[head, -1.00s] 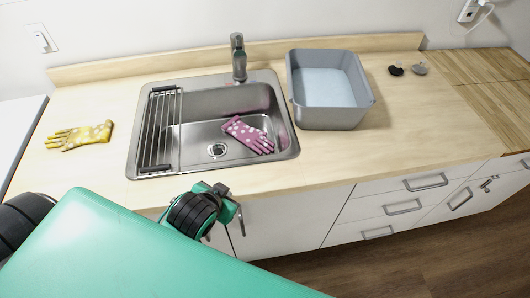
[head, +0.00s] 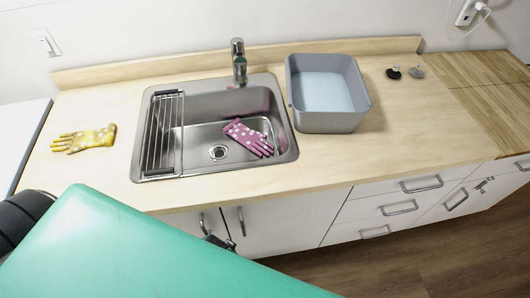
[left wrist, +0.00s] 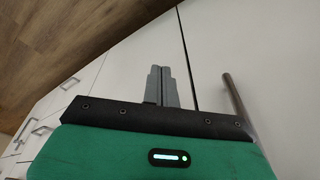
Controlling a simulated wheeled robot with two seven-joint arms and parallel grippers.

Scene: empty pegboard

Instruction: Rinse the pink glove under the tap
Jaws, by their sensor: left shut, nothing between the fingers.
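The pink glove (head: 248,138) with white dots lies in the right part of the steel sink (head: 205,130), right of the drain. The tap (head: 238,62) stands behind the sink, and no water shows from it. My left gripper (left wrist: 160,82) is shut and empty in the left wrist view, in front of the white cabinet doors below the counter, apart from the glove. In the head view my green arm hides most of it. My right gripper is in neither view.
A wire rack (head: 163,132) covers the sink's left side. A yellow glove (head: 84,139) lies left of the sink. A grey basin (head: 327,95) and two small knobs, one black (head: 393,73), stand to the right. A door handle (left wrist: 238,105) is close beside my left gripper.

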